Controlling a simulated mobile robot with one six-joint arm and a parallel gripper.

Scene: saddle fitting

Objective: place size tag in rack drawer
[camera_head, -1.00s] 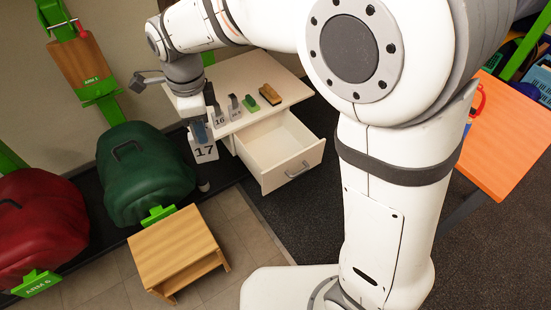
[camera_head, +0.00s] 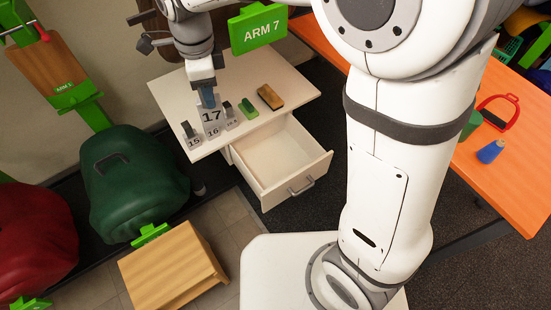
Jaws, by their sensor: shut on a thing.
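The size tag marked 17 (camera_head: 211,116) is a light grey plate with a dark number. My gripper (camera_head: 207,98) is shut on its top, where a blue part shows, and holds it upright over the left front of the white rack top. I cannot tell whether its lower edge touches anything. The rack drawer (camera_head: 282,163) is pulled open below the top, to the right of the tag. Its inside looks empty.
Tags marked 15 (camera_head: 193,141) and 16 (camera_head: 213,132) and another small tag (camera_head: 231,120) stand close to the held tag. A green brush (camera_head: 248,108) and a brown brush (camera_head: 270,97) lie on the rack top (camera_head: 287,86). A wooden stool (camera_head: 174,266) stands in front.

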